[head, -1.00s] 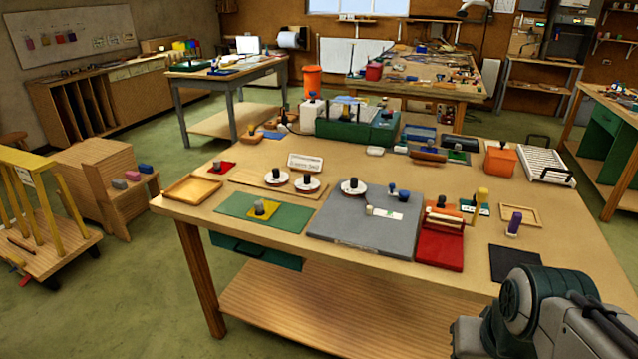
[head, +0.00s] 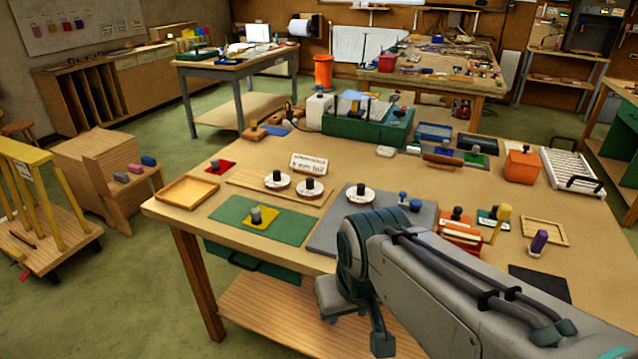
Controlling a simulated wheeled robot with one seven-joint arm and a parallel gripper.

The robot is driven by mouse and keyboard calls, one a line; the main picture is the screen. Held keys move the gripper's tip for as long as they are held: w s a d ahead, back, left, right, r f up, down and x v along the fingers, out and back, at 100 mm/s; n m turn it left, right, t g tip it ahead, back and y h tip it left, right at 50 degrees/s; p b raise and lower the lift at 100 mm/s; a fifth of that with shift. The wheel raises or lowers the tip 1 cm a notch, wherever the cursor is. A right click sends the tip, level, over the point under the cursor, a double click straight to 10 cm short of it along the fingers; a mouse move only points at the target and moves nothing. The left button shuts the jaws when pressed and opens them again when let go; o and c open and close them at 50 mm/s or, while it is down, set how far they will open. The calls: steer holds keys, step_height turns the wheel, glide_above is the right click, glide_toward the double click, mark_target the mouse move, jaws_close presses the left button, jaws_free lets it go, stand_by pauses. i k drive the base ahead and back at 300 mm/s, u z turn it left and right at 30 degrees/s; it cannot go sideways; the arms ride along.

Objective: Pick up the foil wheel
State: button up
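No part is plainly marked as the foil wheel. Three white round discs with dark knobs lie on the bench: a left disc (head: 270,184) and a middle disc (head: 305,192) on a wooden board, and a right disc (head: 353,198) on the grey mat. I cannot tell which of these, if any, is the foil wheel. My gripper (head: 356,328) is low at the bench's front edge, in front of the mat and apart from the discs. Its fingers are too unclear to tell open from shut; I see nothing held. My arm covers the mat's front right part.
The grey mat (head: 322,237) is partly hidden. A green mat (head: 288,229) with a yellow pad lies left of it. A wooden tray (head: 188,192) is at the left corner. An orange box (head: 521,166) and a white rack (head: 582,172) stand at the right.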

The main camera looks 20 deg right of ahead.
mark_target(360, 197)
steer(key=z, duration=0.2)
steer(key=i, duration=0.9)
steer(key=z, duration=0.5)
